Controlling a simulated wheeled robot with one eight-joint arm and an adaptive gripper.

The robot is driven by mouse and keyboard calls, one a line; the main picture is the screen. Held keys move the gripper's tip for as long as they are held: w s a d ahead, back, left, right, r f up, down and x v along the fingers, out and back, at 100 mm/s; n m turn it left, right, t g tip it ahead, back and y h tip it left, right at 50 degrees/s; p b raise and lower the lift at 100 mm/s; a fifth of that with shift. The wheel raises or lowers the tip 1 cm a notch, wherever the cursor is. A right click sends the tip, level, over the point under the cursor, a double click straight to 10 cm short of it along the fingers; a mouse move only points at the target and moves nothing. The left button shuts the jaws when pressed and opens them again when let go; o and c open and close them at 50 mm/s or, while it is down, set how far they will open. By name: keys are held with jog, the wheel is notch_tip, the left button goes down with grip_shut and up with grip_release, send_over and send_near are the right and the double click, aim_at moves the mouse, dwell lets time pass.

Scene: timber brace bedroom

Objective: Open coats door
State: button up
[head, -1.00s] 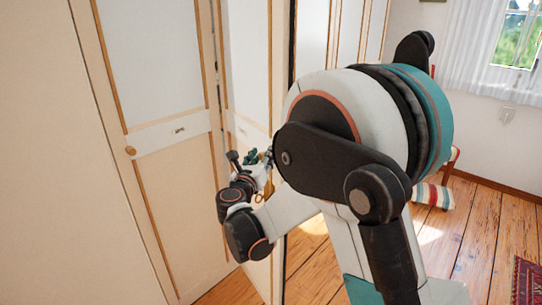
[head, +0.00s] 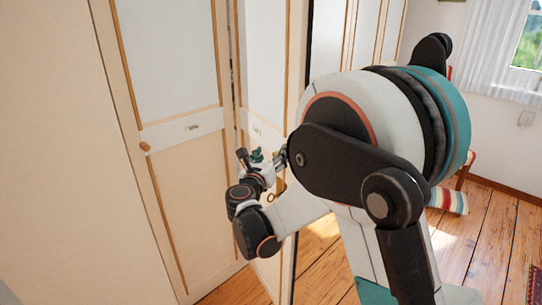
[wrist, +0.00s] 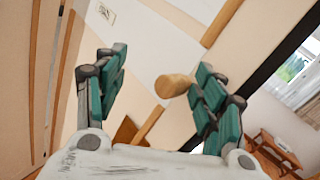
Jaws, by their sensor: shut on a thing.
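A cream door panel (head: 264,60) with wooden trim and a small label plate (head: 257,131) stands at an angle to the neighbouring door. Its label is too small to read. A dark strip runs along its right side. My gripper (head: 277,160) is at this door, partly hidden by my arm in the head view. In the wrist view, the round wooden knob (wrist: 172,86) sits between the teal fingers of my gripper (wrist: 160,88), close to the right finger. The gripper is shut on the knob, though a gap shows beside the left finger.
A second cream door (head: 185,170) with its own round knob (head: 145,147) is at the left. Wooden floor (head: 480,235) is open at the right. A striped seat (head: 449,200) stands behind my arm, with a curtained window (head: 528,45) beyond.

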jog(key=shift+a, duration=0.15)
jog(key=shift+c, duration=0.4)
jog(key=v, duration=1.2)
jog(key=shift+d, duration=0.25)
